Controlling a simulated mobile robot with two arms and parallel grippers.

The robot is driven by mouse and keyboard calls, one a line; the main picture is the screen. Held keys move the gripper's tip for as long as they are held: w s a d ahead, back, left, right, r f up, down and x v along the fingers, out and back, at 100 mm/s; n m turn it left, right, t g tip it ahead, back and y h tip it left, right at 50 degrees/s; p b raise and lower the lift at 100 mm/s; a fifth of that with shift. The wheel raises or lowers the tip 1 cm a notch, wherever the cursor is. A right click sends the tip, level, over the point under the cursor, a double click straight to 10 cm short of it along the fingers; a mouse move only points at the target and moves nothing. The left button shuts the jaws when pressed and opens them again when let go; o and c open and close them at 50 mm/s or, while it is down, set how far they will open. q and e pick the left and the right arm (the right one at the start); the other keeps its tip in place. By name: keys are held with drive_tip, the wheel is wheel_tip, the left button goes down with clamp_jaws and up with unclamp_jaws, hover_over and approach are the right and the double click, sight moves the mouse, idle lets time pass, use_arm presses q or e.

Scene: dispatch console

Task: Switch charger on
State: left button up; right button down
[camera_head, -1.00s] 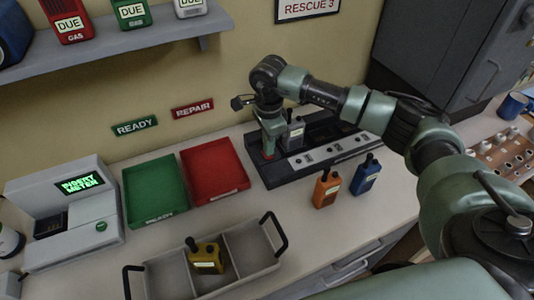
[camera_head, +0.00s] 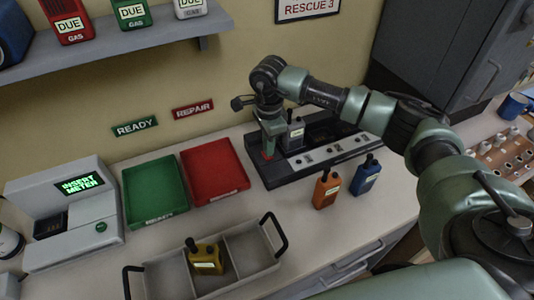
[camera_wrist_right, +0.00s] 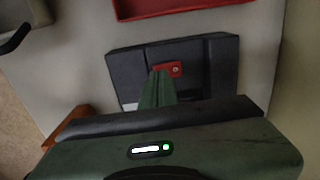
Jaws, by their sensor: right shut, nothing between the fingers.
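The charger (camera_head: 345,146) is a long black unit with a light front strip, standing on the counter by the wall. A grey radio (camera_head: 294,136) stands upright in one of its bays. A red switch (camera_wrist_right: 174,69) is at the charger's left end, and it shows in the right wrist view. My right gripper (camera_head: 268,152) is shut and empty, pointing down at that end. Its green fingers (camera_wrist_right: 158,90) reach the switch or stop just above it; I cannot tell whether they touch. Whether the switch is on is unclear. My left gripper is not in view.
An orange radio (camera_head: 326,189) and a blue radio (camera_head: 366,176) stand in front of the charger. A red tray (camera_head: 240,184) and a green tray (camera_head: 136,202) lie to the left. A grey divided carrier (camera_head: 158,281) holds a yellow radio (camera_head: 205,257). A meter tester (camera_head: 82,241) stands far left.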

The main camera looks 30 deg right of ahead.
drive_tip(key=shift+f+b, duration=0.8)
drive_tip(key=shift+f, duration=0.1)
idle(0.9)
drive_tip(key=shift+r, duration=0.15)
drive_tip(key=shift+r+p, duration=1.75)
drive_tip(key=shift+r, duration=1.65)
drive_tip(key=shift+f, duration=0.1)
